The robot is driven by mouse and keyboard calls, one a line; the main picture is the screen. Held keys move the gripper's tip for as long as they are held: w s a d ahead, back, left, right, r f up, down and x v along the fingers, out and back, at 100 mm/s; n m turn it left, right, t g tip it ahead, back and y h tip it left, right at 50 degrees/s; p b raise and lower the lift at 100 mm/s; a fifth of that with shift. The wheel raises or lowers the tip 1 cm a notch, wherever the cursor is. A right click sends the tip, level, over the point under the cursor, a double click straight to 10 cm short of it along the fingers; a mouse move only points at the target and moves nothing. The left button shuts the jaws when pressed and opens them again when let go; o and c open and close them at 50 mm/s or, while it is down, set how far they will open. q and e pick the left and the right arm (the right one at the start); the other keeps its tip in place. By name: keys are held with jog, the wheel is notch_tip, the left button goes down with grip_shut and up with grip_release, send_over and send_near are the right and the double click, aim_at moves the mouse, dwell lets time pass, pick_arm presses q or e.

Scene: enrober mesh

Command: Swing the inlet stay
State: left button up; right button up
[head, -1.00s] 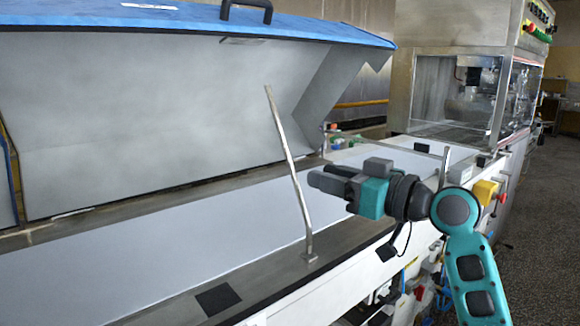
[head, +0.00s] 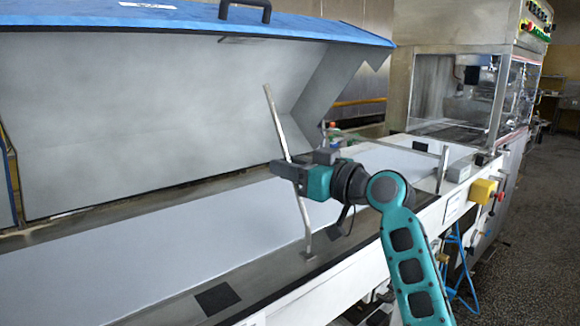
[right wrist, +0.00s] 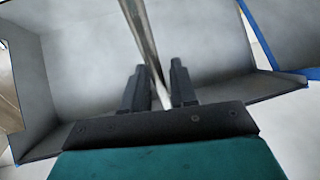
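The hood (head: 150,110), blue on top and grey inside, stands raised over the long white belt (head: 150,250). A slim, bent metal stay (head: 276,122) rises from the near rail, leaning left; I cannot tell whether its top touches the hood. My right gripper (head: 280,169) is at the middle of this stay and hides part of it. In the right wrist view the stay (right wrist: 141,32) runs between the two dark fingers (right wrist: 157,85), which are apart with narrow gaps beside it. A second, shorter stay (head: 442,168) stands farther right. My left gripper is not in view.
A steel machine cabinet (head: 455,90) with clear panels stands at the back right. A yellow box (head: 484,190) and blue hoses sit on the near side of the frame. A black handle (head: 245,8) tops the hood. The floor at the right is clear.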

grip_shut()
dwell(0.4)
pick_arm(q)
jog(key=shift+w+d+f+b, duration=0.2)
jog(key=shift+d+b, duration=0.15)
jog(key=shift+b, duration=0.35)
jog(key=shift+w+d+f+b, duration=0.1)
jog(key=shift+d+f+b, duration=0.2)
jog(key=shift+b, duration=0.4)
pick_arm(e)
jog(key=w+d+f+m+t, duration=0.1)
jog(key=w+d+f+m, duration=0.1)
jog(key=w+d+m, duration=0.4)
jog(key=shift+d+f+m, duration=0.2)
jog(key=shift+d+m, duration=0.5)
jog(key=shift+d, duration=0.35)
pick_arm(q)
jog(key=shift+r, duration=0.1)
